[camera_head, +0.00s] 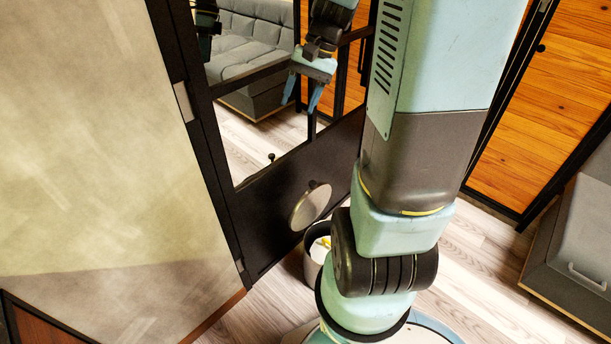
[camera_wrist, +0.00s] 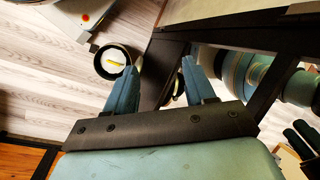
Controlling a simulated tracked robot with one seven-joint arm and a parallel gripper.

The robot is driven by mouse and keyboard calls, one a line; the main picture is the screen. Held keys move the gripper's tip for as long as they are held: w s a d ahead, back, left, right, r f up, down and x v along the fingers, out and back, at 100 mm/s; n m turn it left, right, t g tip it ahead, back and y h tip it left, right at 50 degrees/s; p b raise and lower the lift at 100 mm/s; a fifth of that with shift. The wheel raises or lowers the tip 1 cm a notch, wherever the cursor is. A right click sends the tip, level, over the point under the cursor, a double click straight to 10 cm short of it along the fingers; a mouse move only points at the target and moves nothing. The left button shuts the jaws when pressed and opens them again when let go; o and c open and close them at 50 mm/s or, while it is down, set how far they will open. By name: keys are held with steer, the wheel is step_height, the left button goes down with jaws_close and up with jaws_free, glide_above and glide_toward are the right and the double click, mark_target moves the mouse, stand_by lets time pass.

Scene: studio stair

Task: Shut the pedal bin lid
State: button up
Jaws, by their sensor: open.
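The pedal bin (camera_head: 312,268) stands on the floor by the black lower panel of the door, partly hidden by my arm. Its round grey lid (camera_head: 309,208) is raised and steeply tilted above the rim, so the bin is open. Something yellow shows inside. In the wrist view the open bin (camera_wrist: 98,66) is at the upper left, beside the tip of the left finger. My gripper (camera_head: 298,107) hangs above the bin, open and empty, well clear of the lid. Its two spread fingers also show in the wrist view (camera_wrist: 162,62).
A black-framed door (camera_head: 272,205) with a large pane stands behind the bin; a grey sofa (camera_head: 247,35) shows in the pane. A pale wall (camera_head: 100,150) is at left. A grey bench (camera_head: 580,240) is at right. Wooden floor (camera_head: 480,285) is clear between arm and bench.

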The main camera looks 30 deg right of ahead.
mark_target(313, 182)
steer(key=w+d+f+m+t+y, duration=0.1)
steer(key=w+d+f+m+y, duration=0.2)
steer(key=f, duration=0.4)
steer(key=w+d+f+m+t+y, duration=0.1)
steer(key=w+d+f+m+y, duration=0.15)
steer(key=d+f, duration=0.4)
steer(key=w+d+f+m+t+y, duration=0.1)
steer(key=w+d+f+m+y, duration=0.2)
steer(key=f, duration=0.6)
steer(key=s+d+f+m+t, duration=0.2)
steer(key=d+f+m+t, duration=0.15)
steer(key=f, duration=0.45)
steer(key=s+d+f+m+t+h, duration=0.1)
steer(key=s+d+f+m+t, duration=0.1)
steer(key=f+m+t, duration=0.45)
steer(key=s+d+f+m+t, duration=0.1)
steer(key=d+f+m, duration=0.15)
steer(key=f, duration=0.65)
steer(key=shift+m, duration=0.3)
steer(key=x, duration=1.3)
steer(key=shift+w+a+f, duration=0.15)
steer(key=shift+a+f, duration=0.15)
steer(key=shift+f, duration=0.05)
steer(key=shift+c, duration=0.4)
jaws_close()
